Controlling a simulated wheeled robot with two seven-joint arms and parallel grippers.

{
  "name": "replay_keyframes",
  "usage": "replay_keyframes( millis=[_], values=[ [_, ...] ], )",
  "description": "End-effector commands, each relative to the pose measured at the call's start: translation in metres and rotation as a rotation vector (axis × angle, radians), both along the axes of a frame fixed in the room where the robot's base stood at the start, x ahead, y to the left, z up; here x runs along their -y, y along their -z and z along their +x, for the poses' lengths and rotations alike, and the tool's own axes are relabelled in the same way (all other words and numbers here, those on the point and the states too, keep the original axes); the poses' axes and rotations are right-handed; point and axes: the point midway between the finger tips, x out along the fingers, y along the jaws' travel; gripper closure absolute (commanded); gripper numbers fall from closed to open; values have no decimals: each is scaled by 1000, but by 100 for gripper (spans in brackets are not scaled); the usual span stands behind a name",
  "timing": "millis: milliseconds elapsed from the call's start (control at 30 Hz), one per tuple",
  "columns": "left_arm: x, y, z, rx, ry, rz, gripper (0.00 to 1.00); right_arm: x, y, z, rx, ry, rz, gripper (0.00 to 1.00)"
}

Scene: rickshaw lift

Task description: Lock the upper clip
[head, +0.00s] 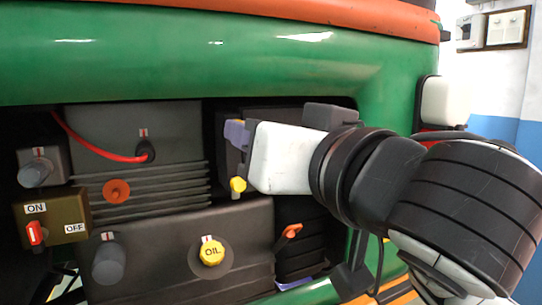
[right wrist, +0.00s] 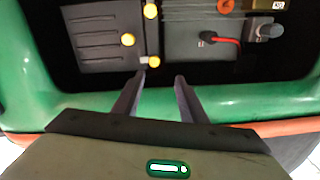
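In the right wrist view, which shows the engine bay upside down, a yellow clip (right wrist: 154,62) sits at the near edge of a dark ribbed box (right wrist: 95,30). A second yellow clip (right wrist: 150,11) is farther along the same side, and shows in the head view as a yellow piece (head: 238,185) just below my gripper. My right gripper (right wrist: 160,77) is open and empty, its tips just short of the nearer clip, which lies closer to the left finger. I cannot tell whether they touch. In the head view, my white gripper body covers much of the box. My left gripper is not in view.
A green body panel (head: 300,65) overhangs the bay. Left of my gripper are a red cable (head: 95,148), a yellow OIL cap (head: 212,252), an orange cap (head: 116,191) and a brown ON/OFF switch box (head: 65,215). An orange-tipped lever (head: 292,231) stands below my arm.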

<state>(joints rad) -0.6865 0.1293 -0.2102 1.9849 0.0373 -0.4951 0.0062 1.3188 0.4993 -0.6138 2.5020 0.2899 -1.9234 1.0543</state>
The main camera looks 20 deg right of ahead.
Motion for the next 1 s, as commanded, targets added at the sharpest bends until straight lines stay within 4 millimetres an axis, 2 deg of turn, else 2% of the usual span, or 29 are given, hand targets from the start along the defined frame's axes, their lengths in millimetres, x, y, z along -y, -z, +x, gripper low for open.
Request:
replay_keyframes(
  millis=[200, 1000],
  values=[
    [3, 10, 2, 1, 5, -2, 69, 5, 3, -9, -4, 14, 1, 61],
    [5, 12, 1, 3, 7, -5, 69, 10, 5, -13, -19, 30, 16, 61]
  ],
)
